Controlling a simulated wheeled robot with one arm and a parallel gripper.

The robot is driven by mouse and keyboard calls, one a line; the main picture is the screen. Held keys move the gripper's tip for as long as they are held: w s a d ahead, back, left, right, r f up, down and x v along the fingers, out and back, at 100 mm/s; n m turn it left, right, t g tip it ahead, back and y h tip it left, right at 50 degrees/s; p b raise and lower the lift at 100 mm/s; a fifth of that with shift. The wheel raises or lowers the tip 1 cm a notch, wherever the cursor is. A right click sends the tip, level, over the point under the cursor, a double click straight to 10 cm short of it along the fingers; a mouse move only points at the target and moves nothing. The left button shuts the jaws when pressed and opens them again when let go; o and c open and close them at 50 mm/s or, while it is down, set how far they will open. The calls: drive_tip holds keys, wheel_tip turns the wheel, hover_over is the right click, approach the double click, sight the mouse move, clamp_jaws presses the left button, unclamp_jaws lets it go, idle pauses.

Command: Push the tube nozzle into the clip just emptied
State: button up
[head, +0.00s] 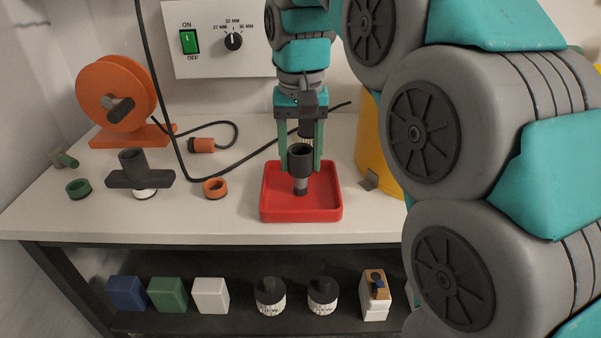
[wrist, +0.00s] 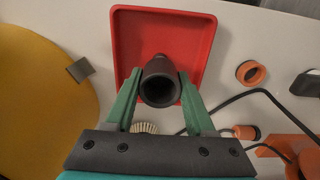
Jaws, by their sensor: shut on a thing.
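My gripper (wrist: 161,100) is shut on a dark grey tube nozzle (head: 301,161), one green finger on each side of its wide round collar. The nozzle is upright in the head view, with its narrower, lighter grey end pointing down over the red tray (head: 332,210). I cannot tell whether its tip touches the tray floor. In the wrist view I look into the open mouth of the nozzle (wrist: 160,89). I cannot make out an empty clip for certain in either view; my gripper and arm hide part of the back of the bench.
A yellow bin (head: 371,142) with a small grey tab stands right of the tray. A dark T-shaped nozzle (head: 140,179), orange ring (head: 215,188), green ring (head: 78,188) and orange reel (head: 117,90) are at left. A round brush (wrist: 145,127) and black cable lie behind the tray.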

clamp_jaws()
drive_tip(key=shift+r+p, duration=1.4)
drive_tip(key=shift+r, duration=1.05)
